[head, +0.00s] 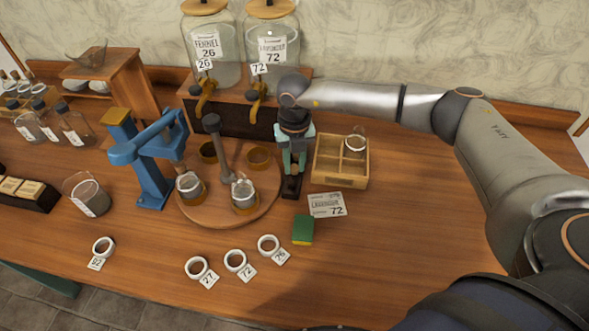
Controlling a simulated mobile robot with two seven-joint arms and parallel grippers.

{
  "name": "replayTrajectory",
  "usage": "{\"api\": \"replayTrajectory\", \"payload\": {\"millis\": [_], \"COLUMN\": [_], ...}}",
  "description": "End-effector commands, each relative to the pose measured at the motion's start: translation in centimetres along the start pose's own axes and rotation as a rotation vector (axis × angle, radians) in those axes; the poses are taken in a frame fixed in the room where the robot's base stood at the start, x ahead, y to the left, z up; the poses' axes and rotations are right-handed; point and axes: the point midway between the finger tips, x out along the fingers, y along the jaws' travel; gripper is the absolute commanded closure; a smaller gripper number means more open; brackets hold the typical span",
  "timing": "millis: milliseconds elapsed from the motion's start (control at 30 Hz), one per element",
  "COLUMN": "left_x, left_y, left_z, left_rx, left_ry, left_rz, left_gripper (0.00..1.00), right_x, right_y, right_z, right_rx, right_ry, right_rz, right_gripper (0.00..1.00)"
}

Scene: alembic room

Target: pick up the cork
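My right gripper (293,168) reaches down from the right arm, with two teal fingers over a narrow dark stand (289,192). The fingers show a small gap, but I cannot tell whether they hold anything. I cannot make out the cork clearly; the fingers cover the spot between them and the top of the stand. My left gripper is not in view.
A wooden divided box (341,182) with a small jar stands just right of the gripper. A round wooden tray (222,216) with jars stands left, near a blue press (152,185). A label card (327,205) and green sponge (303,229) lie in front. The table's right side is clear.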

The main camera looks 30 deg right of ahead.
Motion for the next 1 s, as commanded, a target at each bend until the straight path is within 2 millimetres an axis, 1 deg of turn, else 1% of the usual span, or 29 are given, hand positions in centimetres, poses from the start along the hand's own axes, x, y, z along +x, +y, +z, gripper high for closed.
{"api": "replayTrajectory", "payload": {"millis": [33,200,833,1000], "left_x": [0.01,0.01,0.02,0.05], "left_y": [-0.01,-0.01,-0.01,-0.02], "left_z": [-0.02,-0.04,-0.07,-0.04], "left_rx": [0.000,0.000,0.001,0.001], "left_ry": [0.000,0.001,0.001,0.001], "left_rz": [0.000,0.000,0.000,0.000], "left_gripper": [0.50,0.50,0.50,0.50], "right_x": [-0.02,-0.03,-0.05,-0.68], "right_y": [0.00,-0.01,-0.02,-0.01], "right_z": [0.01,0.01,0.01,0.05], "right_rx": [0.000,0.000,0.000,0.001], "right_ry": [0.000,0.000,0.000,-0.001], "right_rz": [0.000,0.000,0.000,0.000], "right_gripper": [0.81,1.00,1.00,1.00]}}
